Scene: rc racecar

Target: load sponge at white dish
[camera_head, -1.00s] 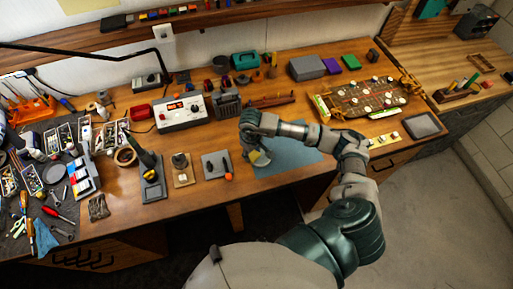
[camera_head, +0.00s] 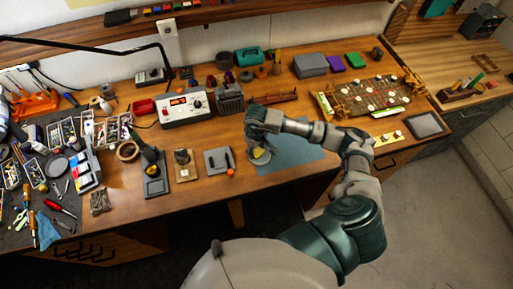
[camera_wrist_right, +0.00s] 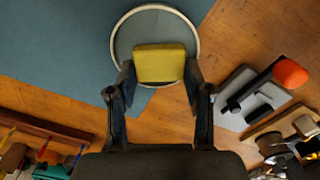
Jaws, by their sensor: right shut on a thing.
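The yellow sponge (camera_wrist_right: 159,62) sits between the two fingers of my right gripper (camera_wrist_right: 159,78) in the right wrist view. The gripper is shut on it. The round dish (camera_wrist_right: 150,26), with a whitish rim and grey-looking inside, shows behind the sponge, which overlaps it in the picture. I cannot tell whether the sponge touches the dish. In the head view my right gripper (camera_head: 258,150) is over the left end of the blue mat (camera_head: 297,150), with a bit of yellow at its tip. The arm hides part of the mat. My left gripper is not in view.
A grey plate with an orange-tipped tool (camera_head: 218,160) lies just left of the mat. A soldering station (camera_head: 183,106) and a long brown rack (camera_head: 272,97) stand behind. Tools and trays crowd the left. An RC car chassis (camera_head: 375,95) lies to the right.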

